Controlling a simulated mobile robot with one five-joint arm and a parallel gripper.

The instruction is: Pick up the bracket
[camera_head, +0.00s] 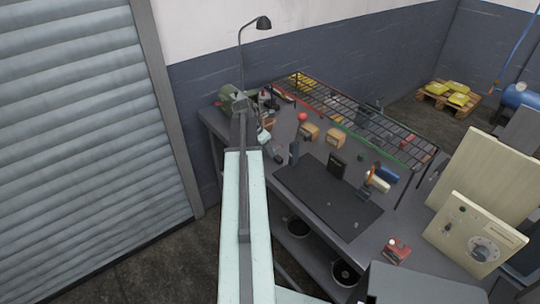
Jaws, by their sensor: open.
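My pale arm reaches up from the bottom centre to the left part of the grey workbench (372,238). My gripper (279,147) appears small and dark at its far end, open, over the left side of the bench; its fingers are hard to make out. I cannot tell for sure which thing is the bracket. A black upright block (337,165) stands at the back of a dark mat (318,198). A few tiny metal pieces lie on the mat, too small to identify, apart from my gripper.
A wire rack (350,122) lines the back of the bench. Small boxes (336,136), a red ball (302,117), a green machine (231,97) and a lamp (263,23) stand at the back left. A red item (397,250) sits at the front right. Cream panels stand at right.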

